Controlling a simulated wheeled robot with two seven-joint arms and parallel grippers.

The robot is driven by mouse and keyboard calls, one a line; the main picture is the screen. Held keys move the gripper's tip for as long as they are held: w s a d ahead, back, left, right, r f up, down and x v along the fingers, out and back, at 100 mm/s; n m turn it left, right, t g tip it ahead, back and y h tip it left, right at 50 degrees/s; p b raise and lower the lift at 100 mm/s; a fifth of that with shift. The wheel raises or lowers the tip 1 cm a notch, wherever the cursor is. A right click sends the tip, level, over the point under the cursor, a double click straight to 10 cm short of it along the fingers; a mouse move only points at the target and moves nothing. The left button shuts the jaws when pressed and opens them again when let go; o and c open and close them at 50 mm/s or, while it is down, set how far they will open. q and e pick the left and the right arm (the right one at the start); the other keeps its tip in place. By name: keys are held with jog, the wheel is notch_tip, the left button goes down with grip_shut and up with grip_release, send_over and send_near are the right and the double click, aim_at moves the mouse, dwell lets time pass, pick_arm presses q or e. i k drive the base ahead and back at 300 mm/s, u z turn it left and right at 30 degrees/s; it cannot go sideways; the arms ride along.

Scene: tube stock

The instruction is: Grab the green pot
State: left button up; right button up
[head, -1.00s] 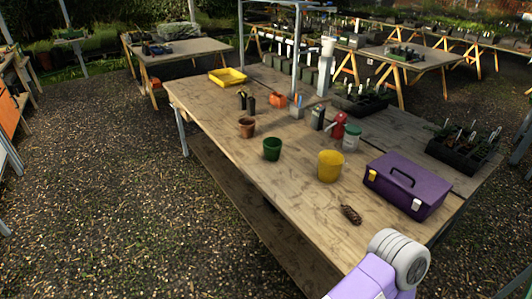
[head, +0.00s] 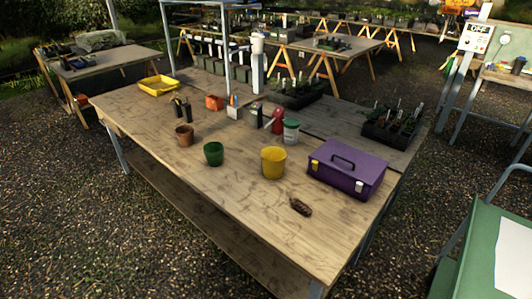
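The green pot (head: 213,154) stands upright on the wooden table (head: 150,135), near its front long edge. It is between a brown terracotta pot (head: 185,136) on its left and a larger yellow pot (head: 273,163) on its right. It is fully visible and nothing touches it. Neither of my grippers shows in the head view.
A purple toolbox (head: 345,171) and a dark brown object (head: 300,207) are right of the pots. A red bottle (head: 277,121), a white jar (head: 291,132), plant trays (head: 390,127) and a yellow tray (head: 158,86) stand further back. Gravel lies open before the table.

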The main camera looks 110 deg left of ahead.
aim_at(214, 151)
jog(key=z, duration=0.1)
jog(key=i, duration=0.65)
jog(key=u, duration=4.35)
jog(key=i, duration=0.5)
jog(key=u, duration=0.45)
jog(key=k, duration=1.1)
jog(key=u, duration=1.25)
jog(key=i, duration=2.1)
jog(key=z, duration=0.4)
jog(key=i, duration=1.6)
jog(key=z, duration=1.25)
